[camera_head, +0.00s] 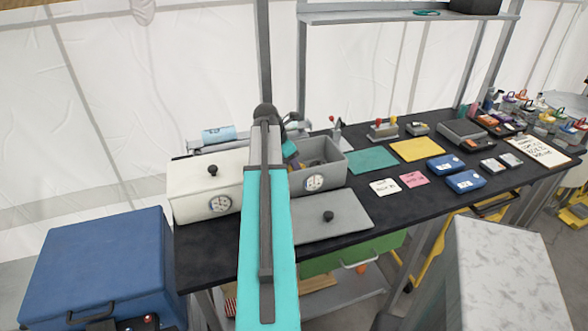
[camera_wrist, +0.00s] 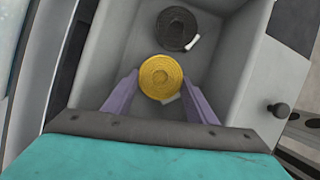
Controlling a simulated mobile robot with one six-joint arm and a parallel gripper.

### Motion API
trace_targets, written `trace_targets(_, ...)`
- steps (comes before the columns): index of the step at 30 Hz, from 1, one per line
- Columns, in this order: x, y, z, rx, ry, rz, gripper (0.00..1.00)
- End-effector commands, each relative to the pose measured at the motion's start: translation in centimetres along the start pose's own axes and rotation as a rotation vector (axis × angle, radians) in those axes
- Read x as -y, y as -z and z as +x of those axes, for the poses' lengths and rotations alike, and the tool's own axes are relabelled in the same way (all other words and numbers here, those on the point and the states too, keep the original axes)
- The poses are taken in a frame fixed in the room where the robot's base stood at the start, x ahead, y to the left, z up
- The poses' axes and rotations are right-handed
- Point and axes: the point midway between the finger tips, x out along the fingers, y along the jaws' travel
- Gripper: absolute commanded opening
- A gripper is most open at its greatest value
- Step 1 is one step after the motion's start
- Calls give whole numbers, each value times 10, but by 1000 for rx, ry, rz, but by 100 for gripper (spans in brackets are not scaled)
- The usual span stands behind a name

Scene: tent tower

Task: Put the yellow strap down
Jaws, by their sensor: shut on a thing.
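The yellow strap (camera_wrist: 161,77) is a round coil in the wrist view, between the two purple fingers of my gripper (camera_wrist: 160,86), which is shut on it. A small white tag shows at its lower edge. Below it is the open grey box (camera_wrist: 112,77), with a black coiled strap (camera_wrist: 177,28) on its floor. I cannot tell how far the yellow coil is above the floor. In the head view the grey box (camera_head: 335,173) stands on the dark bench, a dial on its front. My arm hides the fingers and the yellow strap there.
A white lidded box (camera_head: 195,186) stands left of the grey box. A grey lid (camera_head: 345,226) with a black knob lies in front. Green (camera_head: 372,159) and yellow (camera_head: 417,149) mats, cards and blue packs (camera_head: 466,181) are to the right. A hand press (camera_head: 338,132) stands behind the grey box.

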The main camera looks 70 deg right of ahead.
Motion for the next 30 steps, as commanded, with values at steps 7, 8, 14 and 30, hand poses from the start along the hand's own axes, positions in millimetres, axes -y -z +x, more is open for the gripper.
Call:
trace_targets(7,0,4,10,0,0,0,24)
trace_targets(8,0,4,10,0,0,0,24)
trace_targets(14,0,3,10,0,0,1,24)
trace_targets(30,1,3,12,0,1,2,70)
